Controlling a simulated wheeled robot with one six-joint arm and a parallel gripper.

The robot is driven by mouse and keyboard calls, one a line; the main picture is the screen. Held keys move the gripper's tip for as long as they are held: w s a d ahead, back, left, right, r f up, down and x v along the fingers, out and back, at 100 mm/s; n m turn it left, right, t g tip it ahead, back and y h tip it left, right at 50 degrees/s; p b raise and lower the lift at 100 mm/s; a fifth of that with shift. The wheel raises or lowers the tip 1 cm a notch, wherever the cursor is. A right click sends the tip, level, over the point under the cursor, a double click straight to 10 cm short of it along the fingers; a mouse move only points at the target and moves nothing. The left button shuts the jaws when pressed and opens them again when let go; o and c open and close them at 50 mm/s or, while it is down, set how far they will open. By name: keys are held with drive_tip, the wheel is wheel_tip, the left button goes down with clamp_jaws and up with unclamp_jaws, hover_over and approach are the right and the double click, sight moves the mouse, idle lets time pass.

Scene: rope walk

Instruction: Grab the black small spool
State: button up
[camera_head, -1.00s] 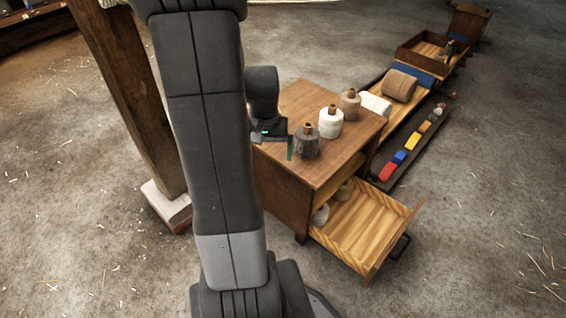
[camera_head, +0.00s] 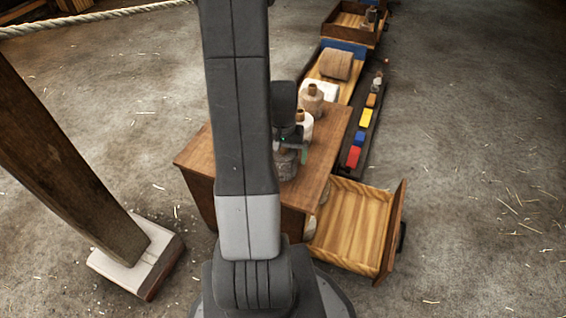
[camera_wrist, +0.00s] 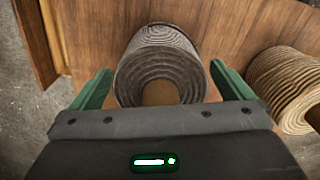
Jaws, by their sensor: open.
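The black small spool (camera_wrist: 160,62) is a dark grey-black coil of cord with a brown core. In the wrist view it lies between the two green fingers of my gripper (camera_wrist: 160,78), which are open on either side of it and not closed on it. In the head view the spool (camera_head: 286,165) stands on the near part of the wooden cabinet top, partly hidden by my arm and gripper (camera_head: 291,150). Whether the fingers touch it cannot be told.
An open drawer (camera_head: 350,225) juts out at right. A wooden post (camera_head: 65,165) stands at left. Floor at right is clear.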

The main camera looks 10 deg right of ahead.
drive_tip(key=shift+c, duration=0.2)
drive_tip(key=c, duration=1.1)
drive_tip(key=shift+r, duration=0.1)
drive_tip(key=shift+r, duration=0.1)
